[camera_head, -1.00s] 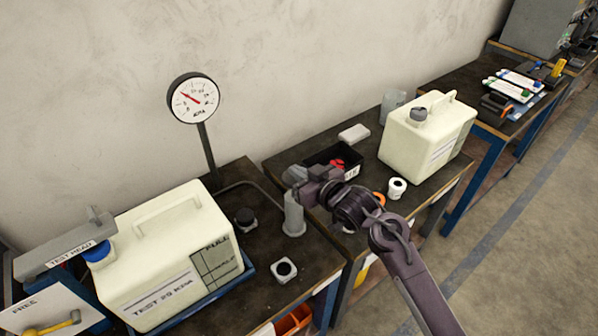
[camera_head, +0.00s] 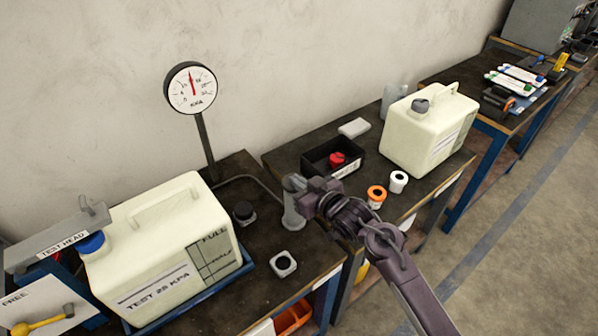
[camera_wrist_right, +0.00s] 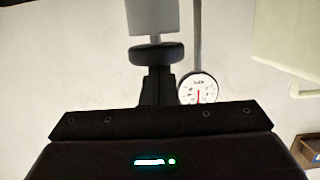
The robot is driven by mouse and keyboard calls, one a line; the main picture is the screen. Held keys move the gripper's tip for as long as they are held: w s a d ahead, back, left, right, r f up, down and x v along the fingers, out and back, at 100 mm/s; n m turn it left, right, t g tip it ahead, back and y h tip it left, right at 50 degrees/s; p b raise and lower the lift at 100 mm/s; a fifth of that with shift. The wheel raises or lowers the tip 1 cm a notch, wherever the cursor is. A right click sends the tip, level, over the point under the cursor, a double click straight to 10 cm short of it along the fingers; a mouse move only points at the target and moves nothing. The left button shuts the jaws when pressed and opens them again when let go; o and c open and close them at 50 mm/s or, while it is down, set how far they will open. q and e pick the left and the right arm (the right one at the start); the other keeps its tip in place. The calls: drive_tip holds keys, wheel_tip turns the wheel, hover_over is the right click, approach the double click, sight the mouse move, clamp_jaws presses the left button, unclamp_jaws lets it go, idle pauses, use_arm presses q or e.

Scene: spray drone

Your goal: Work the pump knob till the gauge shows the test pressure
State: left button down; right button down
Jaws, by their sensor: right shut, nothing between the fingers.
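The pump (camera_head: 293,212) is an upright grey cylinder on the dark bench, with a rounded knob (camera_head: 293,183) on top. My right gripper (camera_head: 308,190) is shut and empty, at the knob's right side. In the right wrist view the fingers (camera_wrist_right: 157,85) overlap the dark knob disc (camera_wrist_right: 157,53); I cannot tell whether they touch it. The round gauge (camera_head: 191,88) stands on a post behind; its red needle points almost straight up, near mid-scale. The gauge also shows in the wrist view (camera_wrist_right: 198,90). The cream tank (camera_head: 160,245) carries a TEST label, seemingly 25 kPa. My left gripper is out of view.
A test head (camera_head: 62,240) sits by the tank's blue cap. A dark knob (camera_head: 244,212) and a square fitting (camera_head: 283,264) lie near the pump. On the bench to the right are a black bin (camera_head: 322,158), orange and white rolls (camera_head: 376,197) and another tank (camera_head: 425,140).

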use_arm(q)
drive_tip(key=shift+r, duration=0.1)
use_arm(e)
drive_tip(key=shift+s+f, duration=0.1)
drive_tip(key=shift+f, duration=0.2)
